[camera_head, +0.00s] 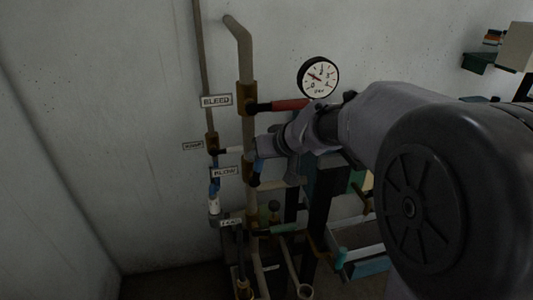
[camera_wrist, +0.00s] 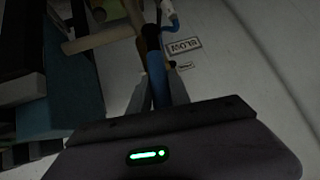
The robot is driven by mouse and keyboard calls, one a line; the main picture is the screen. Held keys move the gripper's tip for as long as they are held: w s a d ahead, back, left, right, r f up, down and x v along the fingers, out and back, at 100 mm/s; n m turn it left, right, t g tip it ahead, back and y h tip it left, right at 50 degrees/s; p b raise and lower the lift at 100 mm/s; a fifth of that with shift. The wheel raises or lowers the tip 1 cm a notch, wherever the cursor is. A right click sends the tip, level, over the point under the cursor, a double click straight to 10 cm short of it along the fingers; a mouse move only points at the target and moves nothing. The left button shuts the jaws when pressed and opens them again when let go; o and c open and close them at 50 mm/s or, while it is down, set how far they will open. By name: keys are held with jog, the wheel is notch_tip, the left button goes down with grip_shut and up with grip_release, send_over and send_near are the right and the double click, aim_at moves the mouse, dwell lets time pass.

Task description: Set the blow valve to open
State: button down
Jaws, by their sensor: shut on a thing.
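The blow valve's blue handle (camera_head: 260,161) is on the vertical pipe, right of the BLOW label (camera_head: 225,173). Its black end is low, at the valve, and the blue part runs up from it, nearly along the pipe. My gripper (camera_head: 263,148) reaches in from the right and is shut on the blue part. In the wrist view the blue handle (camera_wrist: 157,72) lies between my two fingers (camera_wrist: 159,86), with its black end beyond them. The BLOW label also shows in the wrist view (camera_wrist: 184,46). My fingers hide part of the handle.
A red handle (camera_head: 290,104) sits above, beside the BLEED label (camera_head: 216,101). A pale handle (camera_head: 230,150) is close on the left. A green handle (camera_head: 281,229) is below. A round gauge (camera_head: 318,77) hangs on the wall. The wall at left is clear.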

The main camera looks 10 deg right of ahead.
jog(key=shift+a, duration=0.25)
dwell(0.4)
jog(key=c, duration=1.2)
grip_release()
jog(key=p+v, duration=0.4)
jog(key=v, duration=1.3)
jog(key=shift+a+r, duration=0.2)
jog(key=shift+a, duration=0.05)
jog(key=shift+s, duration=0.15)
jog(key=s+a+f+m+g, duration=0.1)
jog(key=s+a+f+m, duration=0.1)
jog(key=s, duration=0.4)
jog(key=s+a+f+m+g+h, duration=0.1)
jog(key=s+a+f+m, duration=0.1)
jog(key=s+f, duration=0.2)
jog(key=s+a+f+m+g, duration=0.1)
jog(key=s+f, duration=0.3)
jog(key=s, duration=0.6)
jog(key=shift+a+m, duration=0.4)
jog(key=shift+a, duration=0.3)
